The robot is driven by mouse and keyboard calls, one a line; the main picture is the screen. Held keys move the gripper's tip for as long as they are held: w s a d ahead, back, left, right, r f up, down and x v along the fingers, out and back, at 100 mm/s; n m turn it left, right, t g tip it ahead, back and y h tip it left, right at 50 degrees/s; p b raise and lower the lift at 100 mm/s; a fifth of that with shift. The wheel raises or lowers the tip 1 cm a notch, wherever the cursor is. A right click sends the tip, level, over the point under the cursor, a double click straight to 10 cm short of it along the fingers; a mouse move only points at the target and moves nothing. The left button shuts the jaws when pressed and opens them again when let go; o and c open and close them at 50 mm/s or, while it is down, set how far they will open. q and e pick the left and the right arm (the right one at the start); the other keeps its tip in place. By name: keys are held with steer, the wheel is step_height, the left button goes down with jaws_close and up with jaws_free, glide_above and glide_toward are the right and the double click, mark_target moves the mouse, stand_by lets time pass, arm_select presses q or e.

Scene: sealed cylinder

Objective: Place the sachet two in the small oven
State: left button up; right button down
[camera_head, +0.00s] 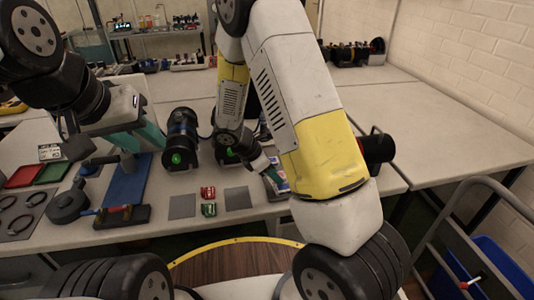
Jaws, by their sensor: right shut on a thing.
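My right gripper (270,172) is over the front of the bench, right of the grey squares, shut on a small flat packet with white, red and green on it (276,184). The arm partly hides the packet, and I cannot read which sachet it is. A red packet (208,192) and a green packet (208,210) lie on the bench to its left. My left gripper (80,150) is at the left above the bench, its fingers too unclear to judge. Two dark cylindrical units with green round faces stand behind, the left one (182,140) clearer. I cannot tell which thing is the small oven.
Grey square pads (182,206) lie beside the packets. A blue bin (490,268) is lower right. The bench beyond the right arm is mostly clear.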

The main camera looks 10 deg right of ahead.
steer(key=s+a, duration=0.3)
steer(key=s, duration=0.7)
steer(key=w+d+m+g, duration=0.1)
steer(key=m, duration=0.2)
steer(key=w+d+m+g, duration=0.2)
steer(key=m, duration=0.1)
steer(key=w+d+r+m+g+y, duration=0.1)
steer(key=w+m+g, duration=0.1)
steer(key=m, duration=0.2)
steer(key=shift+d, duration=0.35)
steer(key=w+m+g+y, duration=0.1)
steer(key=m, duration=0.2)
steer(key=w+m+g+y, duration=0.1)
steer(key=w+m+y, duration=0.1)
steer(key=m, duration=0.1)
steer(key=w+m+g+y, duration=0.1)
steer(key=m, duration=0.2)
steer(key=shift+w+r+y, duration=0.2)
steer(key=shift+r+y, duration=0.15)
steer(key=shift+y, duration=0.05)
steer(key=shift+w+a+r+m+y, duration=0.15)
steer(key=shift+w+m+y, duration=0.3)
steer(key=shift+m, duration=0.35)
